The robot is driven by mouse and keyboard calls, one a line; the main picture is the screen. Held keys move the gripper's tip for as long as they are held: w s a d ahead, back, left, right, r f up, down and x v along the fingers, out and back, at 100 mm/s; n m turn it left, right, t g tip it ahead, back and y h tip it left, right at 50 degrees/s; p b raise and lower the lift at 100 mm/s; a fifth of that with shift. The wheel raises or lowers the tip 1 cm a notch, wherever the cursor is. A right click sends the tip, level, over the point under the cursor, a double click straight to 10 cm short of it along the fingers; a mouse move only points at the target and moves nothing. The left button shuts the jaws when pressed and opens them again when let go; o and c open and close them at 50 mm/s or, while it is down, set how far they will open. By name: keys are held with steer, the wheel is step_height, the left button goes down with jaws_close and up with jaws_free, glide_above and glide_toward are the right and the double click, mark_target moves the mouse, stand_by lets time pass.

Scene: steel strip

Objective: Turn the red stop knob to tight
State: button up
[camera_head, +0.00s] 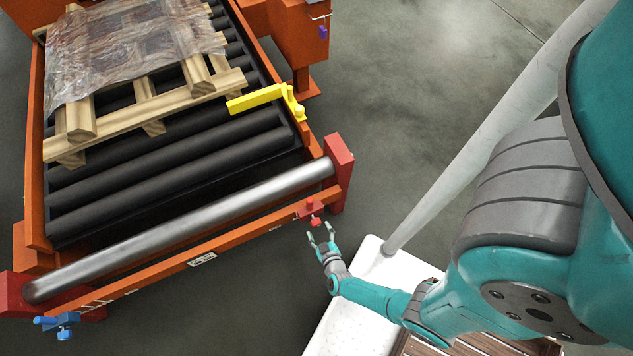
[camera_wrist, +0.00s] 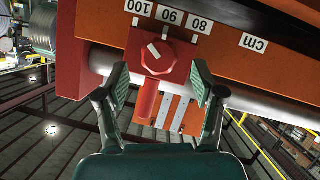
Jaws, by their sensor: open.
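The red stop knob (camera_wrist: 158,57) is in the wrist view, on a red block on the orange beam. It has several flat sides and a white mark on its face, tilted from upper left to lower right. In the head view the knob (camera_head: 316,221) is small, at the right end of the conveyor's front beam. My gripper (camera_wrist: 160,88) is open, its two fingers on either side of and below the knob in the picture. I see no contact. In the head view my gripper (camera_head: 320,233) is just below the knob, empty.
A scale with labels 100, 90 and 80 (camera_wrist: 200,25) runs along the beam. A steel bar (camera_head: 190,228) spans between red end blocks. A yellow arm (camera_head: 262,98) and a wrapped pallet (camera_head: 150,110) are on the black rollers. Blue clamp (camera_head: 62,324) at lower left.

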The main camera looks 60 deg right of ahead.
mark_target(318, 225)
steer(key=shift+x, duration=2.1)
steer(key=c, duration=1.1)
steer(key=shift+c, duration=0.2)
steer(key=shift+s+m, duration=0.1)
steer(key=shift+m, duration=0.2)
steer(key=m+t+y, duration=0.1)
steer(key=m+y, duration=0.1)
steer(key=m, duration=0.1)
steer(key=shift+d+f, duration=0.1)
steer(key=shift+d, duration=0.05)
steer(key=shift+m+t+y, duration=0.8)
steer(key=shift+m+t, duration=0.1)
steer(key=shift+m, duration=0.7)
